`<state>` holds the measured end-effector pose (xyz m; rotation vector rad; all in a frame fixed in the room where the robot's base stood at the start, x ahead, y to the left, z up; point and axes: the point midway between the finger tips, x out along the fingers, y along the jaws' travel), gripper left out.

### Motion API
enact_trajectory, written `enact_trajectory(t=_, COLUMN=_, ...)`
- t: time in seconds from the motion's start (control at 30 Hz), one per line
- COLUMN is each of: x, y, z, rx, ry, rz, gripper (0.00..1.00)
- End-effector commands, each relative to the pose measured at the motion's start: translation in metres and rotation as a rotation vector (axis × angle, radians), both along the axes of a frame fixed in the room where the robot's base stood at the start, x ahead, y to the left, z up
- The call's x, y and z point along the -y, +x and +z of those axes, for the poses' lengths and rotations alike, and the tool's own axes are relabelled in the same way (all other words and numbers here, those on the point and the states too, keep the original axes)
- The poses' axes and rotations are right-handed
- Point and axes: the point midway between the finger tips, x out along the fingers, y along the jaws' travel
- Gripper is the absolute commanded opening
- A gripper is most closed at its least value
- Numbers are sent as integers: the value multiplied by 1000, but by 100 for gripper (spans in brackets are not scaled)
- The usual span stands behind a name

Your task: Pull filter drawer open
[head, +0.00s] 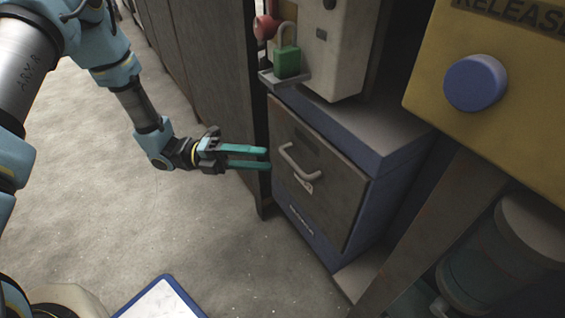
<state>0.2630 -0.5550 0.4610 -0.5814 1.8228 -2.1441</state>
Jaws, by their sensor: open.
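The filter drawer (328,194) is a dark grey front panel set in a blue cabinet (362,138), right of centre in the head view. It looks flush with the cabinet. A pale curved handle (301,165) sits on its upper part. My gripper (268,158) is open, with teal fingers pointing right toward the drawer. The fingertips are just left of the handle, near the panel's left edge. They look empty. I cannot tell whether they touch the panel.
A green padlock (287,60) hangs above the drawer by a small ledge, with a red knob (265,27) beside it. A yellow box (502,60) with a blue button (475,83) is at upper right. A slanted post (425,222) stands right of the cabinet. The floor at left is clear.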

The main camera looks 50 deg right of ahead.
Motion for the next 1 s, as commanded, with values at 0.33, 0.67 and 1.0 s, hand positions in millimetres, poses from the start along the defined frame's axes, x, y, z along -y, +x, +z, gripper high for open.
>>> enact_trajectory(t=0.33, x=23, y=-45, z=5, rx=2, ry=-1, rz=-2, gripper=47)
enact_trajectory(t=0.67, x=26, y=-51, z=7, rx=2, ry=-1, rz=-1, gripper=47)
enact_trajectory(t=1.0, x=26, y=-51, z=7, rx=2, ry=-1, rz=-1, gripper=17)
